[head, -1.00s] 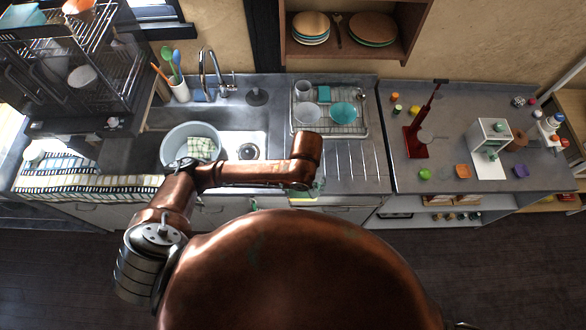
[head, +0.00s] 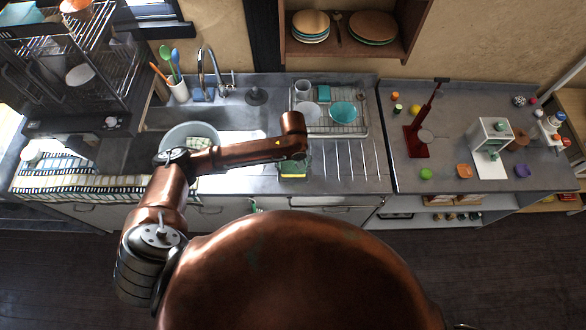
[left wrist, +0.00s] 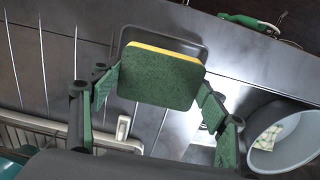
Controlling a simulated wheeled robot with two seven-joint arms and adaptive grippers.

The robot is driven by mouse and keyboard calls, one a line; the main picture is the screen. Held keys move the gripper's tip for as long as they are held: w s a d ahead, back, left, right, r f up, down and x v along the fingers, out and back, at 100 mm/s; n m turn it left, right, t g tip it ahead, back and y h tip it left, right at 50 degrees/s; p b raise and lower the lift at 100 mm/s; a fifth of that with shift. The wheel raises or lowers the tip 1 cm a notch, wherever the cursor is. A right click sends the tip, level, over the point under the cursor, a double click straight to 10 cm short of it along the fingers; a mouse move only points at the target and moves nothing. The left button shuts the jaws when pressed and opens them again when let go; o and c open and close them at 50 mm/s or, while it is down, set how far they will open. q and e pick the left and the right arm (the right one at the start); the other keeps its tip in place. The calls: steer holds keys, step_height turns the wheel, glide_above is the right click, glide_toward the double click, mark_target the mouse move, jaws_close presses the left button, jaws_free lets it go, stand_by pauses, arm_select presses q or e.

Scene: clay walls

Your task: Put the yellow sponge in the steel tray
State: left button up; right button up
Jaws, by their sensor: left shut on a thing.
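The yellow sponge (left wrist: 160,78) is held between the green-padded fingers of my left gripper (left wrist: 157,95). Its dark green scouring face is toward the left wrist camera, with a thin yellow edge at the top. In the head view, the sponge (head: 292,174) shows just below my left gripper (head: 292,162), over the counter's front part. A grey rounded tray (left wrist: 165,35), seemingly the steel tray, lies behind the sponge in the left wrist view. The sponge covers much of it, and I cannot tell whether they touch. My right gripper is not in view.
A grey basin (head: 178,134) with a checked cloth stands in the sink, left of the gripper. A dish rack (head: 352,128) with cups and bowls is behind it on the right. The ribbed drainboard (head: 345,170) to the right is clear.

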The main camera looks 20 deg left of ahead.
mark_target(293, 167)
arm_select(q)
steer(key=shift+f, duration=1.35)
steer(key=shift+s, duration=0.1)
steer(key=o, duration=0.7)
steer(key=shift+f, duration=0.1)
step_height(293, 167, up, 12)
steer(key=shift+r+p, duration=0.15)
steer(key=shift+p, duration=0.15)
steer(key=shift+d, duration=0.1)
